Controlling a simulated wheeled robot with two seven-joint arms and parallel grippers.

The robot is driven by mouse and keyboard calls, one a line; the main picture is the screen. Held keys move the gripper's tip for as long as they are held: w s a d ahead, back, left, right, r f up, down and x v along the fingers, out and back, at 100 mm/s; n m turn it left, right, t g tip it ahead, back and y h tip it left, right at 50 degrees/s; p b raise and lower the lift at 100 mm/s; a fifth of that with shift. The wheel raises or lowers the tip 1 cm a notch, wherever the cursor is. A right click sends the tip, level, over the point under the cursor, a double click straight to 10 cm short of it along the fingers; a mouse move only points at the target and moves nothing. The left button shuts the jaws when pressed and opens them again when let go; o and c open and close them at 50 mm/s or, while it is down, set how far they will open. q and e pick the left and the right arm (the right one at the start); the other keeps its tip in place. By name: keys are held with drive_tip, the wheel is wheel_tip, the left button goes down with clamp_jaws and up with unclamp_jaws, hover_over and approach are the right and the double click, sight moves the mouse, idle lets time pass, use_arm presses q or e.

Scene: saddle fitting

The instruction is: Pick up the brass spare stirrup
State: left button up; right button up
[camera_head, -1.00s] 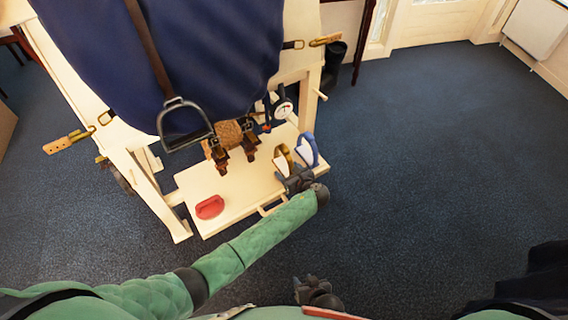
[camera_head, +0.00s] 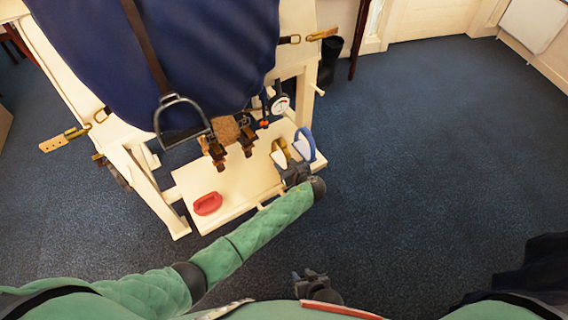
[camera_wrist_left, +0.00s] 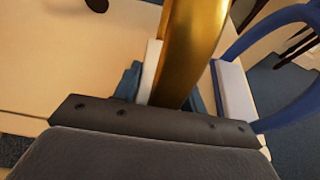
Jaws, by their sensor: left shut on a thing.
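The brass spare stirrup (camera_head: 283,149), with a white tread, is at the right end of the cream shelf beside a blue stirrup (camera_head: 305,147). My left gripper (camera_head: 295,172) is at the brass stirrup and shut on it. In the left wrist view the brass stirrup (camera_wrist_left: 193,50) rises from between the blue-grey fingers, its white tread pad beside them. I cannot tell if it is clear of the shelf. My right gripper (camera_head: 311,283) is low at the bottom middle, apart from everything; its fingers are too small to read.
The blue stirrup (camera_wrist_left: 236,90) is close on the right in the left wrist view. A red object (camera_head: 208,203) lies on the shelf (camera_head: 232,190). A dark stirrup (camera_head: 183,99) hangs in front of the stand. A dial (camera_head: 279,103) is behind. The carpet at right is free.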

use_arm(q)
wheel_tip(320, 180, up, 3)
drive_tip(key=shift+f, duration=0.1)
drive_tip(key=s+d+p, duration=0.1)
drive_tip(key=s+d, duration=0.9)
drive_tip(key=s, duration=0.5)
